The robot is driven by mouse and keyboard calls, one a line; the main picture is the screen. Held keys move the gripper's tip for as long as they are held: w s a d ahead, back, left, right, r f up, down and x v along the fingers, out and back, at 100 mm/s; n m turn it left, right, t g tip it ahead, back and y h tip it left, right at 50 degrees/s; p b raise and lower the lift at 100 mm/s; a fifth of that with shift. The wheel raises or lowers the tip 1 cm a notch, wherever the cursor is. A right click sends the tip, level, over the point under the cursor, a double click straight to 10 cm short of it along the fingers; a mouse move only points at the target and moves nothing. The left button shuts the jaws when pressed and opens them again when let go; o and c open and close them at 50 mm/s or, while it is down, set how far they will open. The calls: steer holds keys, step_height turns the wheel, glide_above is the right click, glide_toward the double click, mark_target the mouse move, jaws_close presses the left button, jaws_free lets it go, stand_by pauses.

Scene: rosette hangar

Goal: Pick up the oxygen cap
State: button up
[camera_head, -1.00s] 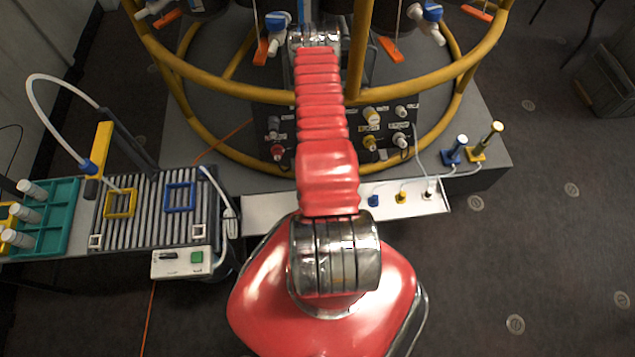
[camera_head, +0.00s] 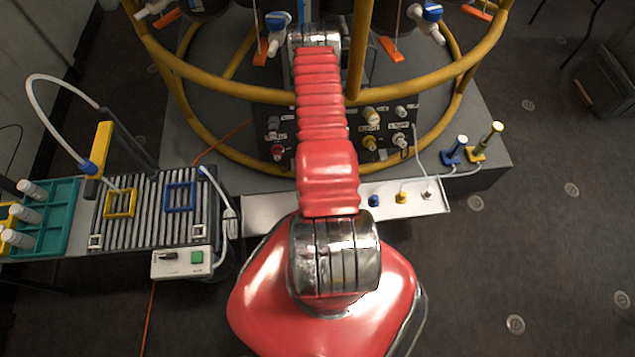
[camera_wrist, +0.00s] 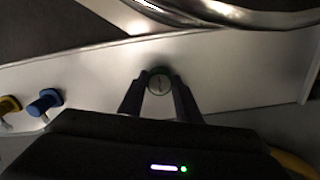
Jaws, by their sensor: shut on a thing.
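In the wrist view, a small round cap with a greyish top and a greenish rim (camera_wrist: 159,82), which I take as the oxygen cap, sits between the two dark fingers of my gripper (camera_wrist: 160,88). The fingers are shut on it from both sides. It is over the pale narrow shelf (camera_wrist: 235,75); whether it still touches the shelf I cannot tell. In the head view my red arm hides the gripper and this cap.
A blue cap (camera_head: 374,200), a yellow cap (camera_head: 401,196) and a whitish cap (camera_head: 427,193) stand along the shelf (camera_head: 262,213). A connector panel (camera_head: 385,155) and a yellow tubular frame (camera_head: 235,88) rise behind. A slatted rack (camera_head: 150,225) stands left.

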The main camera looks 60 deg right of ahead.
steer(key=shift+r, duration=0.1)
step_height(320, 180, up, 10)
stand_by(0.9)
steer(key=shift+s, duration=0.1)
stand_by(0.6)
